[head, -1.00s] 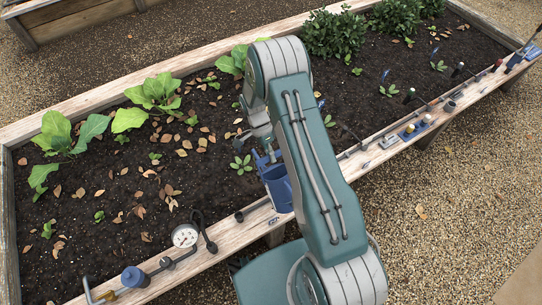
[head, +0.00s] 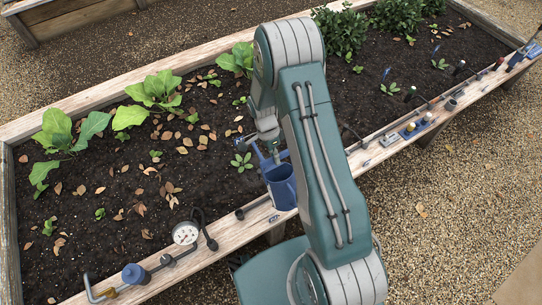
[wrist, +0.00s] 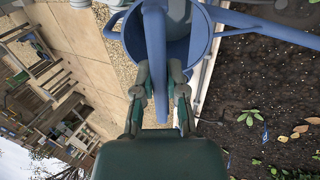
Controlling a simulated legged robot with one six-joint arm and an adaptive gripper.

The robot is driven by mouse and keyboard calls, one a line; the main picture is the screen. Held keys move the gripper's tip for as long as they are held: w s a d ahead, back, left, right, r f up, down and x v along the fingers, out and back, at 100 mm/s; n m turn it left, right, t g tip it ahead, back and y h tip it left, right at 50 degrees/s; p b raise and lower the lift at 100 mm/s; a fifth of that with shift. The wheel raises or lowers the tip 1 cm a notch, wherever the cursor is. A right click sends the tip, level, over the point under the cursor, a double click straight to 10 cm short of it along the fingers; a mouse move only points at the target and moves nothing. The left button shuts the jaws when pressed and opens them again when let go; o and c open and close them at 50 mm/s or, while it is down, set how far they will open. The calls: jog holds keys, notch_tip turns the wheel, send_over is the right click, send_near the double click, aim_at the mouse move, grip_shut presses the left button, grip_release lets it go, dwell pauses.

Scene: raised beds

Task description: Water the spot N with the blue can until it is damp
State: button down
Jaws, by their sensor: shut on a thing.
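The blue can (head: 281,188) hangs over the near wooden edge of the raised bed, with its open top showing. My gripper (head: 268,136) is partly behind my arm, just above the can. In the wrist view my gripper (wrist: 160,85) is shut on the can's upright handle, and the blue can (wrist: 205,35) fills the top, its spout reaching right over the soil. A small seedling (head: 241,162) stands in dark soil just left of the can. Small blue markers stand in the bed, one of them left of my gripper (head: 239,130); their letters are too small to read, so I cannot tell which spot is N.
The near bed rim carries a dial gauge (head: 186,233), a blue-capped fitting (head: 135,276) and a blue tray of small items (head: 416,128). Leafy plants (head: 70,140) grow at the left and bushes (head: 340,32) at the back.

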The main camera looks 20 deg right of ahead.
jog(key=shift+s+d+r+t+y, duration=0.1)
jog(key=shift+s+d+t+y, duration=0.05)
jog(key=shift+s+t, duration=0.5)
jog(key=shift+s+d+r+t+y, duration=0.1)
jog(key=shift+s+t+y, duration=0.05)
jog(key=shift+s+t, duration=0.45)
jog(key=shift+s+d+f+t, duration=0.1)
jog(key=shift+s+f+t, duration=0.15)
jog(key=shift+t, duration=0.35)
jog(key=shift+s+f+t, duration=0.15)
jog(key=shift+s+t, duration=0.2)
jog(key=shift+t, duration=0.2)
